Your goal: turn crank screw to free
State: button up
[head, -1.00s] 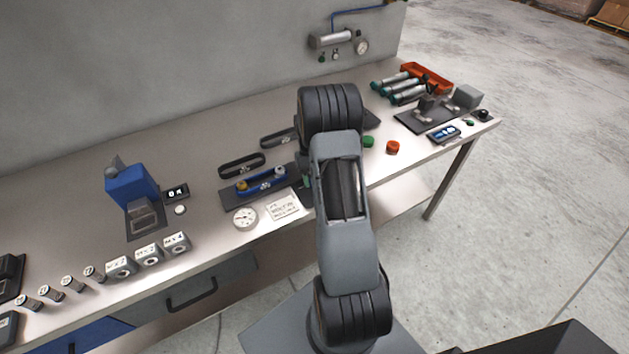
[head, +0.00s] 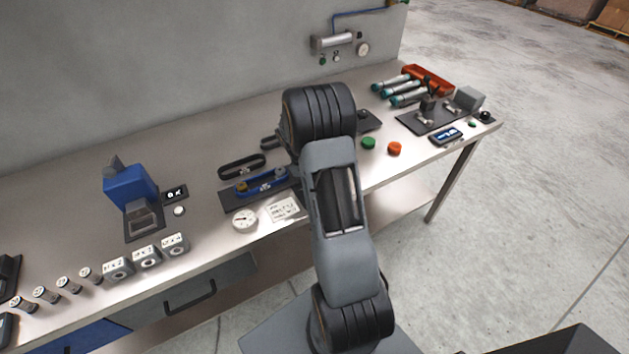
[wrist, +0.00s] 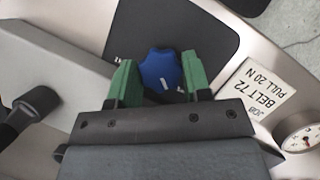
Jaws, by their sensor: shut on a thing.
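The crank screw's blue lobed knob (wrist: 160,72) with a white mark shows in the wrist view beside a dark plate (wrist: 205,35). My gripper (wrist: 161,78) has its two green fingers on either side of the knob and is shut on it. In the head view my arm hides the gripper and the knob. The blue belt fixture (head: 262,185) lies on its dark base just left of my arm.
A "BELT 72 PULL 20 N" card (wrist: 258,92) and a round dial (wrist: 300,135) lie right of the gripper in the wrist view. A black handle (wrist: 35,103) is at left. Green (head: 369,143) and red (head: 395,149) caps sit right of my arm.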

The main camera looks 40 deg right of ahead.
jog(key=shift+n+t+h, duration=0.3)
jog(key=shift+n, duration=0.6)
jog(key=o, duration=0.6)
jog(key=shift+o, duration=0.2)
jog(key=b+v, duration=0.1)
jog(key=v, duration=1.3)
jog(key=shift+a+f, duration=0.1)
